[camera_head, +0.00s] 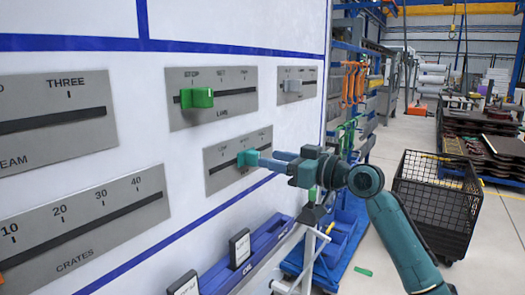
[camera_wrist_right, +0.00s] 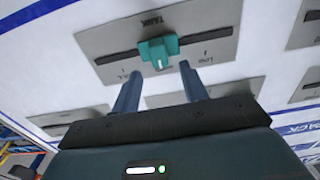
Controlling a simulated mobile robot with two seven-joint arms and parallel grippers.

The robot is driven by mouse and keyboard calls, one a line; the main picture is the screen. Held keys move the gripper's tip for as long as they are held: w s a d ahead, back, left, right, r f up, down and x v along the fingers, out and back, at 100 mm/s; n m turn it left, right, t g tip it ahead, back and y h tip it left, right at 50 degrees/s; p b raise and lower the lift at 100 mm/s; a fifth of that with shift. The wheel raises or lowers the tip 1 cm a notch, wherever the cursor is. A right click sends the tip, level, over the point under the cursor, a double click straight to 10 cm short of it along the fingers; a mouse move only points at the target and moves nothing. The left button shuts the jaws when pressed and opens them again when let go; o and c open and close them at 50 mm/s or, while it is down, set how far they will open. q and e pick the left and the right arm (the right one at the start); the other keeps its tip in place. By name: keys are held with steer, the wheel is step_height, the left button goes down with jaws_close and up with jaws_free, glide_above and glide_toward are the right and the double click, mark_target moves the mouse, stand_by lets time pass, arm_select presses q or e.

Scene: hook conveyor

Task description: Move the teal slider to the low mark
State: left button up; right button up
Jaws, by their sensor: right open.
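The teal slider (camera_head: 247,157) sits near the middle of a dark slot on a grey panel (camera_head: 216,156) on the white wall. In the right wrist view the teal slider (camera_wrist_right: 159,52) shows on the panel reading TANK (camera_wrist_right: 212,46), with a LOW mark at the right and a partly readable mark, ending in LL, at the left. My right gripper (camera_head: 270,159) is open at the slider. In the wrist view its two blue fingertips (camera_wrist_right: 159,71) lie either side of the slider, just short of it; I cannot tell any contact. My left gripper is not in view.
The CRATES panel (camera_head: 75,235) is at lower left. A blue rail (camera_head: 250,252) runs below. A black mesh cart (camera_head: 437,200) stands on the floor at right.

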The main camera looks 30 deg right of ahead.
mark_target(252, 158)
steer(key=shift+p+x, duration=0.35)
steer(key=shift+x, duration=1.6)
steer(key=shift+c, duration=0.4)
jaws_close()
